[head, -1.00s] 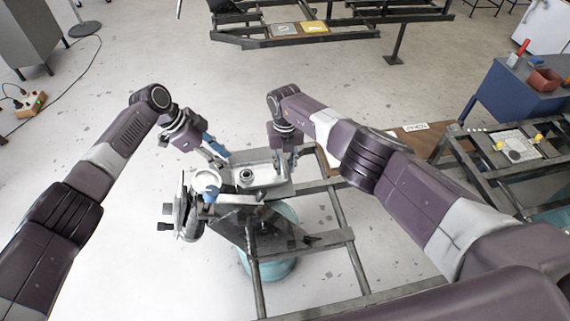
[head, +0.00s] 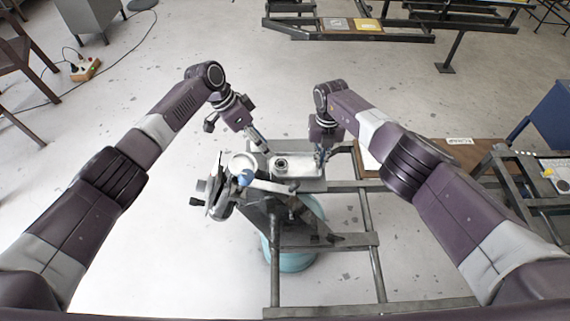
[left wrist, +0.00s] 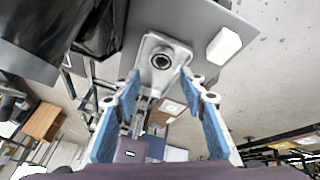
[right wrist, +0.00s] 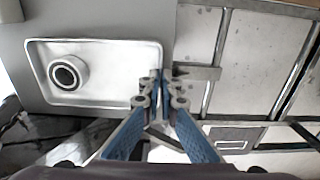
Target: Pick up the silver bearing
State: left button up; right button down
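The silver bearing (head: 281,163), a ring with a dark bore, sits in a shallow light metal tray (head: 307,168) on the work stand. It also shows in the left wrist view (left wrist: 162,59) and near the tray's left end in the right wrist view (right wrist: 68,72). My left gripper (head: 263,147) is behind and left of the bearing, apart from it. Its fingers are spread and empty in the left wrist view (left wrist: 163,92). My right gripper (head: 320,158) is by the tray's right end. Its fingertips are together with nothing between them in the right wrist view (right wrist: 160,80).
A dark metal frame (head: 372,240) extends right and toward me. A white block (left wrist: 223,46) lies near the tray in the left wrist view.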

aim_at(281, 163)
pick_arm(q)
jog(key=d+f+n, duration=0.1)
jog(key=n, duration=1)
jog(key=f+n+y, duration=0.1)
jog(key=n, duration=1)
jog(key=d+f+n+y, duration=0.1)
jog(key=n, duration=1)
jog(key=shift+d+f+t, duration=0.2)
jog(key=shift+d+t, duration=0.1)
jog(key=shift+d, duration=0.05)
jog(key=shift+d+x, duration=0.15)
jog(key=shift+x, duration=0.7)
jog(key=shift+d+x, duration=0.2)
jog(key=shift+x, duration=1.55)
